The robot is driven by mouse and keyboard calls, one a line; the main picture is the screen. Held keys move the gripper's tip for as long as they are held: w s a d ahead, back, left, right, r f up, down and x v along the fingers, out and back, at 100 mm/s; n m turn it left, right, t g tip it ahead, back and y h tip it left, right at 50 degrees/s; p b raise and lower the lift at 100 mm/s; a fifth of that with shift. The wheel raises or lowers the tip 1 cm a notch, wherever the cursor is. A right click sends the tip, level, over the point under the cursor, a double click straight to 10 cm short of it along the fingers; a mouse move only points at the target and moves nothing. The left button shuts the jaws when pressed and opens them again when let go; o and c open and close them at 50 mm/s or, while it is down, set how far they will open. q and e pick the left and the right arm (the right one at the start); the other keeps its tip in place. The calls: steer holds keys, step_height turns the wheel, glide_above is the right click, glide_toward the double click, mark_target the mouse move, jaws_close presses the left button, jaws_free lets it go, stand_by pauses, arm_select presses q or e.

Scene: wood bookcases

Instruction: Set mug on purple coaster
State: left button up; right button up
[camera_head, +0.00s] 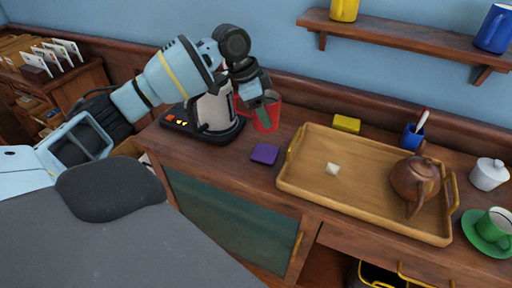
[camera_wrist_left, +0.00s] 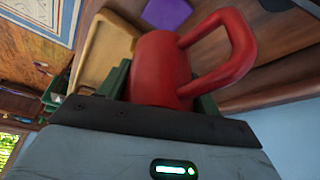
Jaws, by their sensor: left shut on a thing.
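A red mug (camera_head: 266,112) is in my left gripper (camera_head: 264,108), near the back of the wooden counter in the head view. In the left wrist view the red mug (camera_wrist_left: 160,68) sits between the green fingers, with its handle to the right. The head view does not show clearly whether its base touches the counter. The purple coaster (camera_head: 264,154) lies flat and bare on the counter, in front of the mug. It also shows in the left wrist view (camera_wrist_left: 167,13). My right gripper is not in view.
A wooden tray (camera_head: 300,185) with a brown teapot (camera_head: 415,180) and a small white piece (camera_head: 333,169) stands right of the coaster. A kettle (camera_head: 214,110) stands on a dark base left of the mug. A yellow block (camera_head: 346,123) lies behind the tray.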

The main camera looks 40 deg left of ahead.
arm_select(q)
glide_above(263, 152)
steer(key=shift+f+b, duration=0.3)
steer(key=shift+f, duration=4.65)
steer(key=shift+f, duration=0.15)
steer(key=o, duration=1.2)
steer(key=shift+c, duration=0.2)
steer(key=v, duration=1.2)
steer(key=shift+p, duration=0.45)
